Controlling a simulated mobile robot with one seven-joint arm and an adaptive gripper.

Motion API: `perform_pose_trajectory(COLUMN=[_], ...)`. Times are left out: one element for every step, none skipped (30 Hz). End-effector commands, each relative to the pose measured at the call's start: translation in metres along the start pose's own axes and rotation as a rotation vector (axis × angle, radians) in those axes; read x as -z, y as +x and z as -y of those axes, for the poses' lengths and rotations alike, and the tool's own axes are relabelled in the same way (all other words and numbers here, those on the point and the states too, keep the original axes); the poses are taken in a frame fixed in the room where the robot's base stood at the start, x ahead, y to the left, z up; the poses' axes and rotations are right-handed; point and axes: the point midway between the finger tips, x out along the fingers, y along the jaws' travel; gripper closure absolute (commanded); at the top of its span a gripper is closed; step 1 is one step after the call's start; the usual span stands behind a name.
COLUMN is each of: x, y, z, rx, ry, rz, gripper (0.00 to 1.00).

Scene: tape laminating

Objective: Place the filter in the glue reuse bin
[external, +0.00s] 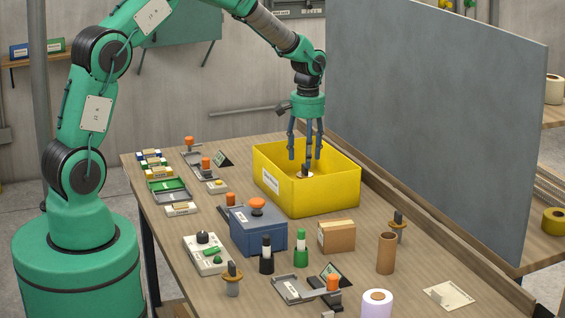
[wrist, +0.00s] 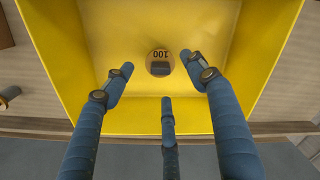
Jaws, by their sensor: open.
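A yellow open-topped bin (external: 325,192) with a white label stands at the far middle of the table; its label is too small to read. It fills much of the wrist view (wrist: 200,125). A small round tan piece marked "100" with a dark block on it, apparently the filter (wrist: 159,56), lies on the bin floor. It shows partly in the external view (external: 304,177), behind a finger. My three-finger gripper (external: 306,158) points down into the bin above this piece. Its fingers (wrist: 160,75) are spread open around it in the picture, with nothing held between them.
A blue box (external: 258,236) with an orange knob stands near the bin's front. A cardboard box (external: 336,236), brown tube (external: 386,253) and bottles (external: 301,249) stand closer. A tall grey panel (external: 440,120) rises along the right. Small boxes and tools line the left edge.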

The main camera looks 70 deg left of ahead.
Motion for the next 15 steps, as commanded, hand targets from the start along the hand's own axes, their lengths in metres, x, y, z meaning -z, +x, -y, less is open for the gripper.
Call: perform_pose_trajectory(x=[0.001, 0.001, 0.001, 0.001, 0.0, 0.0, 0.0, 0.0, 0.0, 0.0, 0.0, 0.0, 0.0, 0.0, 0.0], y=[-0.011, -0.015, -0.02, -0.024, -0.026, -0.03, -0.032, -0.034, -0.036, -0.037, -0.038, -0.039, -0.04, -0.04, -0.04], z=[0.0, 0.0, 0.0, 0.0, 0.0, 0.0, 0.0, 0.0, 0.0, 0.0, 0.0, 0.0, 0.0, 0.0, 0.0], rx=[-0.001, -0.001, -0.001, -0.001, -0.001, 0.0, 0.0, 0.0, 0.0, 0.0, 0.0, 0.0, 0.0, 0.0, 0.0], ry=[0.0, 0.0, 0.0, 0.0, 0.0, 0.0, 0.0, 0.0, 0.0, 0.0, 0.0, 0.0, 0.0, 0.0, 0.0], rz=[-0.002, -0.002, -0.003, -0.002, -0.002, -0.001, 0.0, 0.0, 0.0, 0.0, 0.0, 0.0, 0.0, 0.0, 0.0], gripper=[0.43, 0.43, 0.43, 0.43, 0.43, 0.43, 0.43, 0.43, 0.43, 0.43, 0.43, 0.43, 0.43, 0.43, 0.43])
